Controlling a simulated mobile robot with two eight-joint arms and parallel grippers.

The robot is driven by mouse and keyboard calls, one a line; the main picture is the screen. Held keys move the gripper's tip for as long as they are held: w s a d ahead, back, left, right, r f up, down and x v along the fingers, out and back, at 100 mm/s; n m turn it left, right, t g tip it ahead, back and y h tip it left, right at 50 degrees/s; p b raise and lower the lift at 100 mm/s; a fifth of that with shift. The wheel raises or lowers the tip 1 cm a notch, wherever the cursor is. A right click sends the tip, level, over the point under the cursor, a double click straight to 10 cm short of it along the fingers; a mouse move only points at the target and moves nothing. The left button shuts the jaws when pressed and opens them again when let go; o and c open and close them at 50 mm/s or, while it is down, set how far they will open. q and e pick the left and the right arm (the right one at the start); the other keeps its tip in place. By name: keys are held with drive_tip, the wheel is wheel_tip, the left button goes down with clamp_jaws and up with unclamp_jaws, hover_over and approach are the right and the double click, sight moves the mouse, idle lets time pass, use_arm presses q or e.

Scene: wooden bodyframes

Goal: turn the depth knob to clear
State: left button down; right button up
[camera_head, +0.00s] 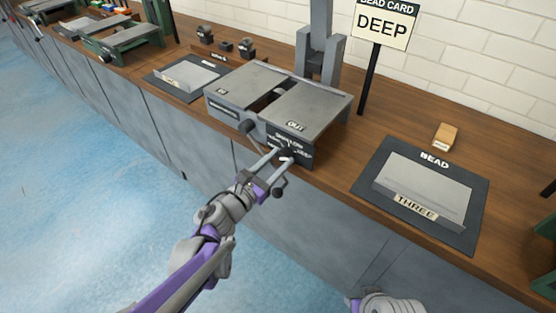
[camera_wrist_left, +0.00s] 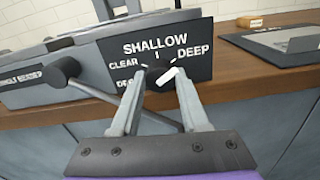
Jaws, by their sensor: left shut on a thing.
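The depth knob sits on the dark dial plate (camera_wrist_left: 200,52) at the front of the grey machine (camera_head: 312,108). The plate reads CLEAR at left, SHALLOW at top and DEEP at right. The knob's white pointer (camera_wrist_left: 168,75) tilts up and right, toward DEEP. My left gripper (camera_head: 275,158) reaches the plate from the front. In the left wrist view its two fingers (camera_wrist_left: 158,90) are on either side of the knob and shut on it; they hide most of its body. Only a grey part of my right arm shows at the bottom edge of the head view.
A crank with a dark ball handle (camera_wrist_left: 65,69) stands left of the dial, close to my left fingers. A sign (camera_head: 384,24) reads BEAD CARD DEEP. A dark BEAD tray (camera_head: 455,237) marked THREE and a small wooden block (camera_head: 445,137) lie right on the bench.

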use_arm(q)
drive_tip(key=shift+n, duration=0.3)
drive_tip(key=n, duration=0.4)
drive_tip(key=shift+n+p, duration=0.35)
drive_tip(key=shift+n, duration=0.05)
drive_tip(key=n, duration=0.6)
drive_tip(key=shift+a+f+n, duration=0.1)
drive_tip(key=shift+n, duration=0.2)
drive_tip(key=n, duration=0.6)
drive_tip(key=shift+w+f, duration=0.1)
drive_tip(key=n, duration=0.5)
drive_tip(key=shift+n+b, duration=0.3)
drive_tip(key=shift+c, duration=2)
unclamp_jaws()
